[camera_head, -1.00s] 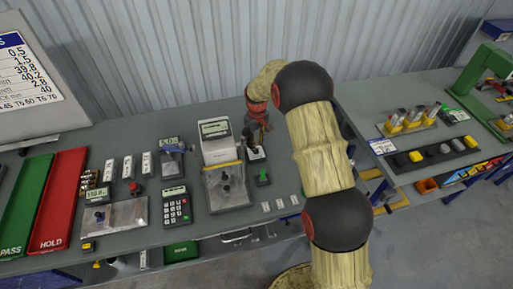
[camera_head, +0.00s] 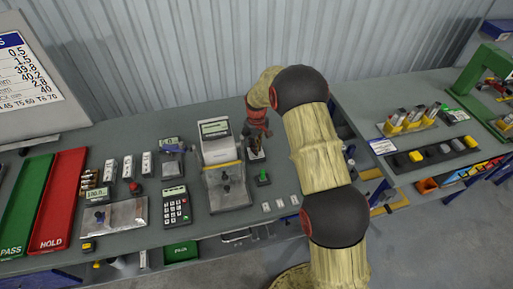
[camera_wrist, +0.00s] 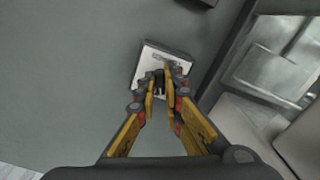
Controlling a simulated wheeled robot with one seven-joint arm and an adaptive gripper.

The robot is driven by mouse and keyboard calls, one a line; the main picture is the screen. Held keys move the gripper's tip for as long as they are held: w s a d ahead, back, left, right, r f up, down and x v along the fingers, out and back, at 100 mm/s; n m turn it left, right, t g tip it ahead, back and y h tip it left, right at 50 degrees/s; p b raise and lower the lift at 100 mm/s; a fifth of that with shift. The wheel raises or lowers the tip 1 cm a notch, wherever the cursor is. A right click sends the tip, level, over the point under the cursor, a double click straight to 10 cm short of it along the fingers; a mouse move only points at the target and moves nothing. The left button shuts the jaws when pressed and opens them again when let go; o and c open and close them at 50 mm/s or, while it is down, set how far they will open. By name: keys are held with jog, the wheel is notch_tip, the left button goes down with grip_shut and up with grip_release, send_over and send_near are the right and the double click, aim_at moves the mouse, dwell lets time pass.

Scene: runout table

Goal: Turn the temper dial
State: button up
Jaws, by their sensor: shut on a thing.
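The temper dial looks to be the small dark knob on a light plate (camera_wrist: 150,58), seen in the wrist view at upper middle. My gripper (camera_wrist: 163,84) reaches down over the plate, and its yellow fingers close around the knob. The fingertips hide most of the knob, so its pointer and markings cannot be read. In the head view my gripper (camera_head: 255,142) stands just right of the grey instrument with a display (camera_head: 214,150), and the dial is mostly hidden there.
The grey instrument stands close beside my gripper. A small green-topped item (camera_head: 263,178) sits just in front. A keypad unit (camera_head: 176,205), a red HOLD tray (camera_head: 60,200) and a green PASS tray (camera_head: 27,205) lie to the left. A second table (camera_head: 440,165) stands at right.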

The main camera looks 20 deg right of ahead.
grip_shut()
jog(key=n+b, duration=0.1)
jog(key=n, duration=0.3)
jog(key=shift+d, duration=0.1)
dwell(0.3)
jog(key=o, duration=0.6)
grip_release()
jog(key=shift+o, duration=0.2)
notch_tip(320, 180, up, 12)
jog(key=shift+w, duration=0.1)
